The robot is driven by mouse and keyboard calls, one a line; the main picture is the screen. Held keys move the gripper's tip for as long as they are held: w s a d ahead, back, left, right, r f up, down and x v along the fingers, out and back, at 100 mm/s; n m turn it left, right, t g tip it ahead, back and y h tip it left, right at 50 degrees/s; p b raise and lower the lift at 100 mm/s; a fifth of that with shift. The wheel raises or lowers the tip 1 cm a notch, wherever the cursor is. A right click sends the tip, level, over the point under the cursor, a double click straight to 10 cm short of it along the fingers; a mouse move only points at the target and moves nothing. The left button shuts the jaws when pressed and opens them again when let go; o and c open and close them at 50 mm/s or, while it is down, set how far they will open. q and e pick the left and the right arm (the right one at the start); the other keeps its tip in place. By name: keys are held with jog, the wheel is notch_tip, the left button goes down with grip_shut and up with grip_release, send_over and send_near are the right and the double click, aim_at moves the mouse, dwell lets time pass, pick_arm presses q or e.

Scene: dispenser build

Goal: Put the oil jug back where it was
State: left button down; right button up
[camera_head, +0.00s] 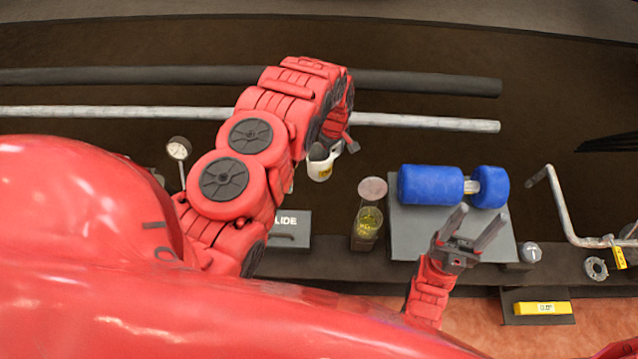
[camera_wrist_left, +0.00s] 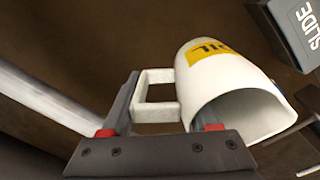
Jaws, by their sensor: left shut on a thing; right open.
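The oil jug (camera_head: 319,171) is white with a yellow label and hangs from my left gripper (camera_head: 338,148), above the dark surface. In the left wrist view the jug (camera_wrist_left: 235,95) is tilted, its open mouth facing the camera, its square handle between the fingers. My left gripper (camera_wrist_left: 165,115) is shut on the jug; one finger lies beside the handle and the other is partly hidden at the jug's rim. My right gripper (camera_head: 474,228) is open and empty over the front edge of the grey plate.
A grey box marked SLIDE (camera_head: 290,229), a glass of yellowish liquid (camera_head: 368,222), a blue dumbbell-shaped part (camera_head: 430,185) on a grey plate (camera_head: 413,243) and a gauge (camera_head: 179,149) stand along the bench. A crank rod (camera_head: 560,200) is at right. Two long bars (camera_head: 430,122) lie behind.

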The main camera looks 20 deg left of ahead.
pick_arm(q)
jog(key=shift+a+f, duration=0.2)
jog(key=shift+f, duration=0.25)
notch_tip(320, 180, down, 6)
jog(key=shift+r+b, duration=0.1)
jog(key=shift+b, duration=0.45)
jog(key=shift+f+b, duration=0.9)
jog(key=shift+f, duration=0.8)
jog(key=shift+f, duration=0.15)
jog(key=shift+c, duration=0.7)
grip_release()
